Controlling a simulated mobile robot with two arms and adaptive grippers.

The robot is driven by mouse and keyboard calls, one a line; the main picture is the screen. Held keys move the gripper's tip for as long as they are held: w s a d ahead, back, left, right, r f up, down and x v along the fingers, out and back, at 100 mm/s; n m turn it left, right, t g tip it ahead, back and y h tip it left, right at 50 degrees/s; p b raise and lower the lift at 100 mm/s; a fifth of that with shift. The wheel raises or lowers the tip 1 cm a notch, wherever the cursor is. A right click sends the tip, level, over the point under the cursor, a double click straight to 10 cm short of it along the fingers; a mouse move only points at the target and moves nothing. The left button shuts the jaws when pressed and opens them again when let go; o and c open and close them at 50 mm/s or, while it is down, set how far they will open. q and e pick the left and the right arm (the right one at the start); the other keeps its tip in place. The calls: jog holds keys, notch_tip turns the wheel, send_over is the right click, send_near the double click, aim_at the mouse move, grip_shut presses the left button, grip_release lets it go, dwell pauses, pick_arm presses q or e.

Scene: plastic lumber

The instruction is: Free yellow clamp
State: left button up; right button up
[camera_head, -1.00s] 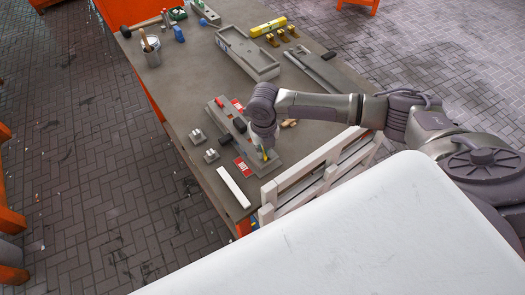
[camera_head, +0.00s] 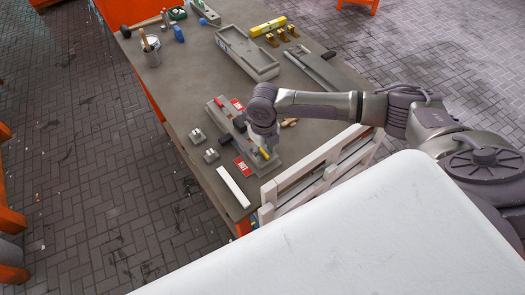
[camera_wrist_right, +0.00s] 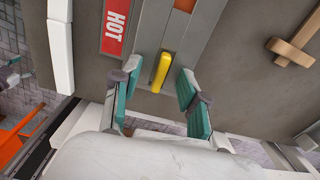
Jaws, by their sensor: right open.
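The yellow clamp (camera_wrist_right: 160,72) shows in the right wrist view as a yellow handle at the near end of a grey channel-shaped fixture (camera_wrist_right: 173,38). In the head view the yellow clamp (camera_head: 264,154) is a small yellow piece just below my right wrist, on the fixture's near end. My right gripper (camera_wrist_right: 152,88) is open, with teal fingers to the left and right of the handle and a gap on both sides. In the head view the right gripper (camera_head: 262,146) is small and partly hidden by its own wrist. My left gripper is not in view.
A red HOT sign (camera_wrist_right: 115,27) lies left of the fixture. A white bar (camera_head: 233,187) lies near the table's front edge. A white slatted rack (camera_head: 322,170) stands on the right, close to my arm. A wooden piece (camera_wrist_right: 292,42) lies to the right.

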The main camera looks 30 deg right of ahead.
notch_tip(320, 180, up, 5)
jog(key=p, duration=0.4)
jog(key=shift+f+p, duration=0.1)
jog(key=shift+p, duration=0.25)
jog(key=shift+r+p, duration=0.8)
jog(key=shift+r, duration=0.4)
jog(key=shift+f, duration=0.1)
